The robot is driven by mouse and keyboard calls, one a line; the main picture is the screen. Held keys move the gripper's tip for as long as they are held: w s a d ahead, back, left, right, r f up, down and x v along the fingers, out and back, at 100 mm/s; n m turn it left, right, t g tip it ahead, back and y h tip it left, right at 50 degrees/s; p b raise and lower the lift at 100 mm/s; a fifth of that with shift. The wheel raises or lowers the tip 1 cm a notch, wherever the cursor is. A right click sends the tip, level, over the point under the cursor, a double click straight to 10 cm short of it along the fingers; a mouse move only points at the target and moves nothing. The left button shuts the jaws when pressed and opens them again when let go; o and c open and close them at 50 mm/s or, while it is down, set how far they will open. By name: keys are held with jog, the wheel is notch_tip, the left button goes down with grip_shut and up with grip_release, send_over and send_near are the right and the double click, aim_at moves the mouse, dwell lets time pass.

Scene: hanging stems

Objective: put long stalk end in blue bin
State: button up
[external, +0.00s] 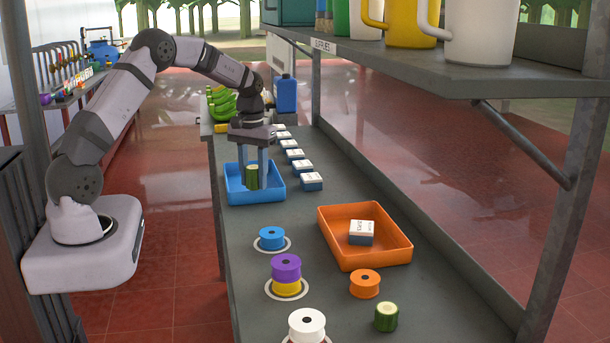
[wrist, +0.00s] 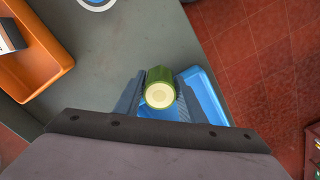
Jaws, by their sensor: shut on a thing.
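My gripper (external: 255,172) points down over the blue bin (external: 232,197) and is shut on a short green stalk piece (external: 251,177) with a pale cut end. In the wrist view the stalk piece (wrist: 159,90) sits between the two fingers, with the blue bin (wrist: 206,92) behind and below it. I cannot tell whether the piece touches the bin floor. Another green stalk piece (external: 386,317), shorter and thicker looking, stands upright on the counter at the near right.
An orange bin (external: 400,247) holds a white-and-blue box (external: 361,232). Several spools, including a blue one (external: 271,238) and an orange one (external: 364,283), stand nearby. Small boxes (external: 311,181) line the counter's right side. A shelf (external: 440,75) overhangs at right.

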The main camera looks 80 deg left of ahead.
jog(key=shift+n, duration=0.7)
jog(key=a, duration=0.2)
jog(key=s+a, duration=0.1)
jog(key=a, duration=0.2)
jog(key=s+a, duration=0.1)
jog(key=a, duration=0.2)
jog(key=shift+s+f, duration=0.15)
jog(key=shift+f, duration=0.15)
jog(key=shift+w+a+r+m, duration=0.1)
jog(key=shift+a+r+m, duration=0.3)
jog(key=shift+r, duration=0.35)
jog(key=shift+w+a+r+m, duration=0.1)
jog(key=shift+a+r+m, duration=0.25)
jog(key=shift+r, duration=0.45)
jog(key=shift+a+r+m, duration=0.25)
jog(key=shift+r+m, duration=0.2)
jog(key=shift+r, duration=0.3)
jog(key=shift+f+p, duration=1.55)
jog(key=shift+f, duration=3.5)
jog(key=shift+f, duration=0.15)
jog(key=o, duration=1.2)
jog(key=shift+c, duration=0.2)
